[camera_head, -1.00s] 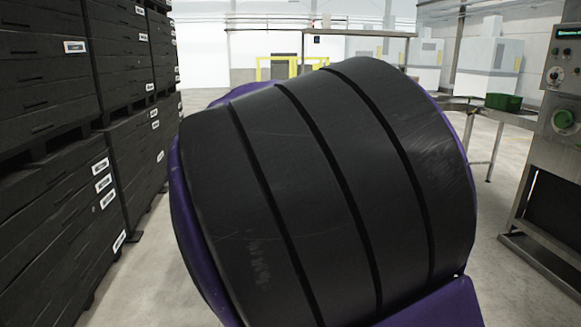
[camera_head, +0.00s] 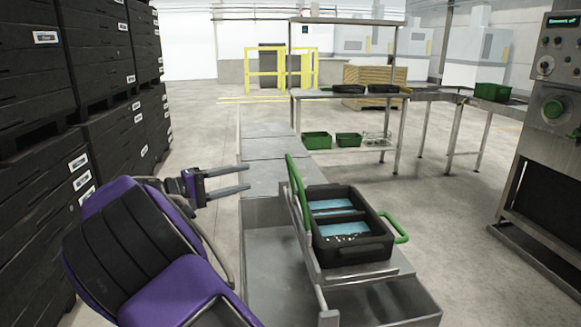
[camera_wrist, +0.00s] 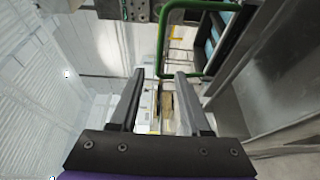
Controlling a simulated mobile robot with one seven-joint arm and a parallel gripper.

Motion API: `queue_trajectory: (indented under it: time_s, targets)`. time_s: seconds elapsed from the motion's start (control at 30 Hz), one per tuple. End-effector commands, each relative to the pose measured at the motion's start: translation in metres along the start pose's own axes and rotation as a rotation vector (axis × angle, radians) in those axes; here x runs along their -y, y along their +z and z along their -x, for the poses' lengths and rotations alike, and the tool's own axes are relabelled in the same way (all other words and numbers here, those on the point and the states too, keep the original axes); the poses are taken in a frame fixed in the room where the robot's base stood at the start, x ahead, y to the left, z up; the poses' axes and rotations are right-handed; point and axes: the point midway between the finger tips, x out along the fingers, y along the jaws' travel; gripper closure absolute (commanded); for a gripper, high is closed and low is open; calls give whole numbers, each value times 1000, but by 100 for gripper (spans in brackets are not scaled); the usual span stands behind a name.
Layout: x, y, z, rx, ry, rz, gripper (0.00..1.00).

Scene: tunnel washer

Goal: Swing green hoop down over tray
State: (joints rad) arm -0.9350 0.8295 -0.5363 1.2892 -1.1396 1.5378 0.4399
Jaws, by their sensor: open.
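The green hoop (camera_head: 296,185) stands raised and slightly tilted along the left side of the black tray (camera_head: 352,253). The tray sits on a metal carriage and holds blue pieces in its compartments. My gripper (camera_head: 247,179) is open and empty, left of the hoop and apart from it, its fingers pointing right. In the wrist view, the green hoop (camera_wrist: 161,45) crosses ahead of and to the right of my open fingers (camera_wrist: 160,73), with nothing between them. Part of the tray shows at the upper right there.
A green handle (camera_head: 398,228) sticks out at the tray's right. A metal trough (camera_head: 262,265) lies under the carriage. Black crate stacks (camera_head: 40,150) stand close on the left. A control cabinet (camera_head: 545,150) stands right. Open floor lies between it and the trough.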

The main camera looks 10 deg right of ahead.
Motion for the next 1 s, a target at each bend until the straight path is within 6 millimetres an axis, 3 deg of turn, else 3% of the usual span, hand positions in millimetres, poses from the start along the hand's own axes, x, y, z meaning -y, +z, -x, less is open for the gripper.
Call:
queue_trajectory:
  time_s: [0.4,0.6,0.8,1.0]
  targets:
    - [1,1,-93,3,-1,2,53]
    - [1,1,-128,2,-1,2,53]
    - [1,0,-145,0,-1,2,53]
    - [0,0,-147,-1,-2,2,53]
